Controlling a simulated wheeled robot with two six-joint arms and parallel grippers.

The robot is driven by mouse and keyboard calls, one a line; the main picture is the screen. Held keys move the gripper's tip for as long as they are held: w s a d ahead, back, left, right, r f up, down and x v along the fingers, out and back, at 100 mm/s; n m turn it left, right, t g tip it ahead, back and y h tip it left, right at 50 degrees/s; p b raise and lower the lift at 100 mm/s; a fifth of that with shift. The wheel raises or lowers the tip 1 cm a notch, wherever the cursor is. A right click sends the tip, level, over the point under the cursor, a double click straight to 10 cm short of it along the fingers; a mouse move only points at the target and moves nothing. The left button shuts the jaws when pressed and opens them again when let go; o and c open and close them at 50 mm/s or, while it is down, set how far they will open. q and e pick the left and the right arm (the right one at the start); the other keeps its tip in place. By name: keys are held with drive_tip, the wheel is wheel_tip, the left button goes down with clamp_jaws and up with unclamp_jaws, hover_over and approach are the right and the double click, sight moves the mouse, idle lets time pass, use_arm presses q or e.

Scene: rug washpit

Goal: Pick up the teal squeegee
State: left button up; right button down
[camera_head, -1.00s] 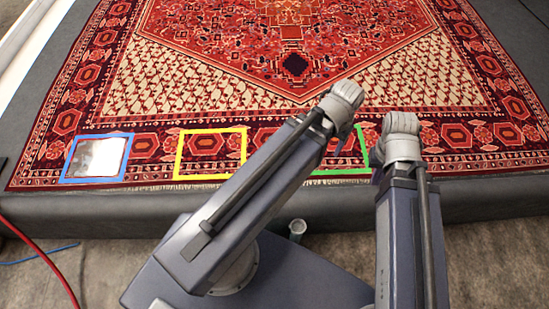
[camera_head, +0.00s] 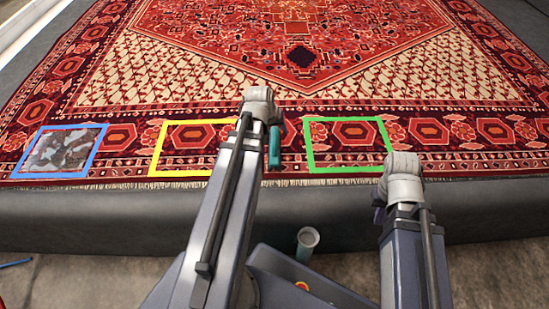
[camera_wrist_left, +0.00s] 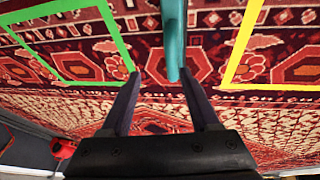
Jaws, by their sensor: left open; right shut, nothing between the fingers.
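The teal squeegee (camera_head: 274,147) shows just right of my left arm's end in the head view, between the yellow and green frames; part of it is hidden. In the left wrist view its teal handle (camera_wrist_left: 174,42) runs down from the top edge, its end between or just beyond the fingertips, nearer the right-hand finger. My left gripper (camera_wrist_left: 160,75) is open, with gaps beside the handle. In the head view its fingers are hidden behind the wrist. My right gripper (camera_head: 379,207) is shut and empty, mostly hidden by its wrist, to the right and away from the squeegee.
A patterned red rug (camera_head: 330,105) covers the grey platform (camera_head: 480,205). A blue frame (camera_head: 98,155) around a grey-white patch, a yellow frame (camera_head: 153,160) and a green frame (camera_head: 308,150) mark its near border.

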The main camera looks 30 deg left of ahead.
sight(274, 136)
use_arm(q)
drive_tip(key=shift+a+f+n+b, duration=0.3)
drive_tip(key=shift+a+f+b, duration=0.15)
drive_tip(key=shift+a+f, duration=0.5)
use_arm(e)
drive_tip(key=shift+f, duration=1)
use_arm(q)
drive_tip(key=shift+b+x, duration=1.15)
drive_tip(key=shift+x, duration=0.1)
use_arm(e)
drive_tip(key=shift+f, duration=1.15)
use_arm(q)
drive_tip(key=shift+w, duration=0.15)
use_arm(e)
drive_tip(key=shift+f, duration=0.15)
use_arm(q)
drive_tip(key=b+x, duration=0.4)
drive_tip(key=x, duration=0.1)
drive_tip(key=shift+w+a+b, duration=0.15)
drive_tip(key=shift+a+b, duration=0.1)
drive_tip(key=shift+b, duration=0.15)
drive_tip(key=shift+r, duration=0.1)
use_arm(e)
wheel_tip(274, 136, down, 4)
drive_tip(key=shift+f, duration=0.1)
use_arm(q)
drive_tip(key=shift+c, duration=0.3)
clamp_jaws()
